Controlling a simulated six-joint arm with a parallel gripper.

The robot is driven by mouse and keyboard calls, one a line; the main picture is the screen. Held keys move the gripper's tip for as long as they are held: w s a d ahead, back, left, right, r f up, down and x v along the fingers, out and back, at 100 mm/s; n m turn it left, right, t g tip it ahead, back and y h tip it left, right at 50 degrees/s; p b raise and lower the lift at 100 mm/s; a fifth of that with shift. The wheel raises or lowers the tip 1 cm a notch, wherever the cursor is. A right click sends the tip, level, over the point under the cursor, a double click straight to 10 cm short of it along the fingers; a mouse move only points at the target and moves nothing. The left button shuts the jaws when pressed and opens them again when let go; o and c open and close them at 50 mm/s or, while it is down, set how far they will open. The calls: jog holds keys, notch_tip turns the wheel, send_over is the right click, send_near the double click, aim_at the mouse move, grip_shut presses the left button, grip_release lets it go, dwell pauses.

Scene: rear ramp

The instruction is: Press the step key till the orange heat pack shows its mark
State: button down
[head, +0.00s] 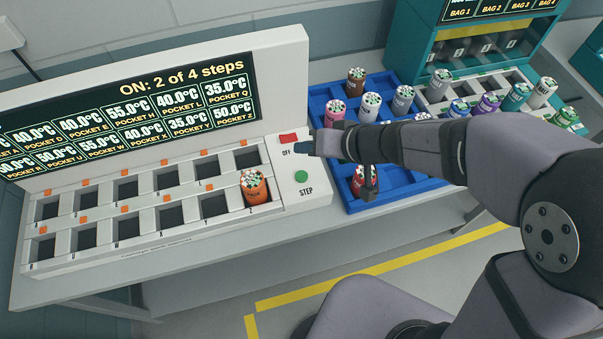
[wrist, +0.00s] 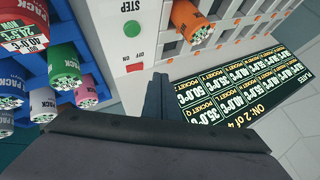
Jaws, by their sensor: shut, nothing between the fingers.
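The orange heat pack (head: 257,193) stands in the bottom right pocket, marked Z, of the white heater; it also shows in the wrist view (wrist: 186,18). Its printing is too small to read. The display (head: 130,115) reads "ON: 2 of 4 steps" and 50.0°C for pocket Z. My gripper (head: 303,148) is shut and empty, over the panel between the step key and the red on/off switch (head: 288,138). Contact cannot be told.
A blue tray (head: 340,94) with several coloured packs lies right of the panel, partly behind my arm. A teal rack (head: 412,50) and a pale tray (head: 432,98) of packs stand further right. The other heater pockets look empty. Bare bench lies along the front.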

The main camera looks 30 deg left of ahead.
jog(key=shift+f, duration=0.1)
jog(key=b, duration=0.4)
send_over(305, 178)
notch_tip(305, 178, down, 7)
jog(key=shift+d+r, duration=0.15)
jog(key=shift+r, duration=0.05)
notch_tip(305, 178, down, 2)
jog(key=b, duration=0.3)
jog(key=shift+f+b, duration=0.9)
jog(key=shift+b, duration=0.5)
dwell(2.7)
jog(key=shift+r, duration=0.1)
jog(key=shift+r+p, duration=0.4)
jog(key=shift+r, duration=0.4)
jog(key=shift+r+p, duration=1.7)
jog(key=shift+r, duration=0.8)
